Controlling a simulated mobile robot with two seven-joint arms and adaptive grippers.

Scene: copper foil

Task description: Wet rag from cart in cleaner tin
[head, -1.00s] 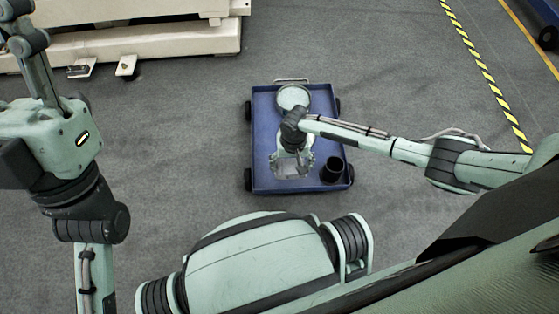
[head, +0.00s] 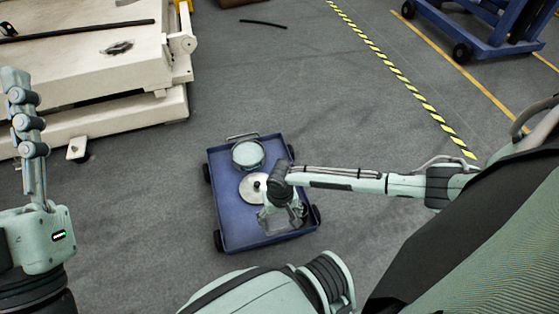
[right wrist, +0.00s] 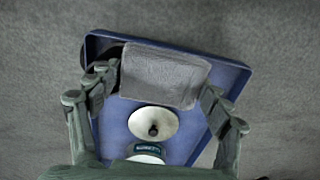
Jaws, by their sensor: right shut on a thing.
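The cleaner tin (head: 248,154) is a round, pale-topped tin at the far end of the blue cart (head: 225,228). A round pale lid with a dark knob (head: 250,190) lies beside it on the cart; the lid also shows in the right wrist view (right wrist: 153,122), with part of the tin (right wrist: 147,155) below it. My right gripper (head: 284,214) is over the cart's near right part. It is shut on a grey rag (right wrist: 165,75), which spans between its fingers. My left gripper (head: 18,82) is at the left edge, away from the cart; its jaw gap is unclear.
A black cup (right wrist: 115,55) shows partly behind the gripper's finger in the right wrist view. A cream machine base (head: 90,75) stands at upper left. A blue wheeled frame (head: 480,30) is at upper right, past yellow-black floor tape (head: 400,75). Floor around the cart is clear.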

